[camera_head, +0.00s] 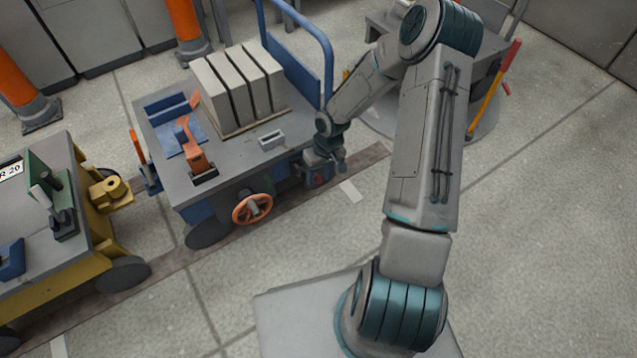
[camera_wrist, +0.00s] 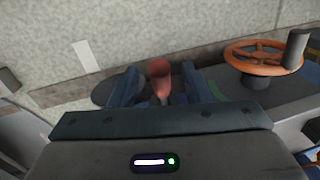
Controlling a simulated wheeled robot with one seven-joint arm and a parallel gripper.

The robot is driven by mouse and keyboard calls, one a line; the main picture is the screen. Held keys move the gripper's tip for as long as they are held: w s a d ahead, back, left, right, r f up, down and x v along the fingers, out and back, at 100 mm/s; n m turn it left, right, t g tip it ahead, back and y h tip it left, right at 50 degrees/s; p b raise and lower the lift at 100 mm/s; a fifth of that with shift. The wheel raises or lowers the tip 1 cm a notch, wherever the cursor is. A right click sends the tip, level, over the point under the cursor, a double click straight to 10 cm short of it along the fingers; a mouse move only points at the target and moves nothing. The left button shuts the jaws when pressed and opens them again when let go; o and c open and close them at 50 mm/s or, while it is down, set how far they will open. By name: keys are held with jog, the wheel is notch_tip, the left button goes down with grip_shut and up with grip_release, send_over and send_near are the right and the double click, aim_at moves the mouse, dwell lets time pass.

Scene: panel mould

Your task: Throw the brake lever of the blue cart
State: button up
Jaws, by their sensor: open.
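The blue cart (camera_head: 225,158) stands in the middle of the head view, with a grey deck and blue frame. My gripper (camera_head: 328,170) is at its near right side, just below deck height. In the wrist view a lever with a rounded red grip (camera_wrist: 159,75), which looks like the brake lever, stands between the two dark blue fingers of my open gripper (camera_wrist: 160,86). I cannot tell whether a finger touches it. In the head view only a small reddish part (camera_head: 313,180) shows beside the gripper; the rest is hidden.
An orange handwheel (camera_head: 252,208) is on the cart's near side and also shows in the wrist view (camera_wrist: 262,55). Pale slabs (camera_head: 238,85) and an orange clamp (camera_head: 195,150) are on the deck. A yellow cart (camera_head: 85,265) stands left. The floor at front right is clear.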

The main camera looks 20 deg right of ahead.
jog(key=shift+a+f+b, duration=0.2)
jog(key=shift+f+b, duration=0.1)
jog(key=shift+f, duration=0.8)
grip_shut()
